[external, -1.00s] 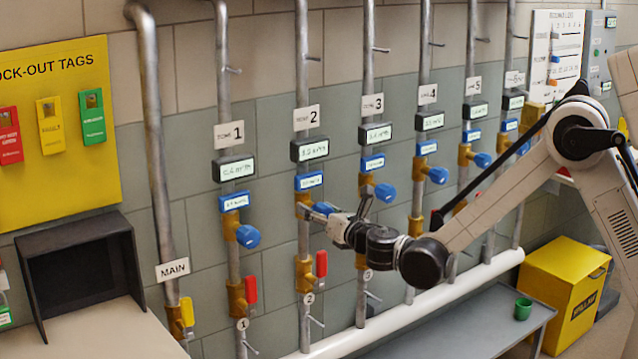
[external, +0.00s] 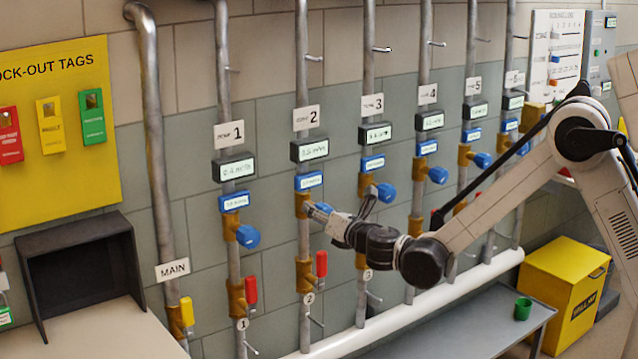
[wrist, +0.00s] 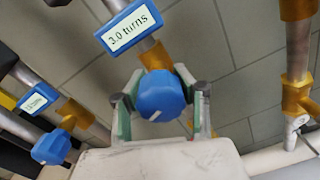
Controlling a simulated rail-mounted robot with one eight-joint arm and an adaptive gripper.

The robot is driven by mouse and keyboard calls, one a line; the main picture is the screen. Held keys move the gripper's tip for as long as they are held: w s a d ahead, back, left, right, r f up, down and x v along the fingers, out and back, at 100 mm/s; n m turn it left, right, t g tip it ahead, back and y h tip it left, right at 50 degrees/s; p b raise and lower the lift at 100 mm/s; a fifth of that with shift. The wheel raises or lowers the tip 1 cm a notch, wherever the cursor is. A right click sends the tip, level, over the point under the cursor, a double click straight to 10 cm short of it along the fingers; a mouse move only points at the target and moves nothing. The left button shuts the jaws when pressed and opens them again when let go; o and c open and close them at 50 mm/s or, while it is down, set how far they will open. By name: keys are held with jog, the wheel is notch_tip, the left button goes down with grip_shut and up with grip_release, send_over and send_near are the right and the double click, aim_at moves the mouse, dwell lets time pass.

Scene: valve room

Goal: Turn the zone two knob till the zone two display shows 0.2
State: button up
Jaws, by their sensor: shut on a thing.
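The zone two knob (wrist: 160,95) is a blue faceted knob with a white mark, on a yellow valve body. My gripper (wrist: 161,88) is shut on it, with one green-padded finger on each side. In the external view my gripper (external: 326,213) reaches the zone two pipe from the right and partly hides the knob. The zone two display (external: 309,149) is a dark box under the "2" sign; its digits are too small to read surely. The blue turns counter (wrist: 130,27) above the knob reads 3.0 turns in the wrist view.
The zone one knob (external: 248,236) stands to the left and the zone three knob (external: 385,193) to the right. A red-handled valve (external: 321,263) sits below on the zone two pipe. A white horizontal pipe (external: 420,304) runs along the wall's foot.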

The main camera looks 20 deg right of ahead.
jog(key=m+b, duration=0.1)
jog(key=m, duration=0.5)
jog(key=shift+f, duration=0.1)
jog(key=m+b, duration=0.1)
jog(key=m, duration=0.4)
jog(key=shift+m, duration=0.4)
jog(key=o, duration=1.3)
jog(key=shift+s, duration=0.15)
jog(key=v, duration=1.1)
jog(key=shift+s+d, duration=0.25)
jog(key=shift+s, duration=0.1)
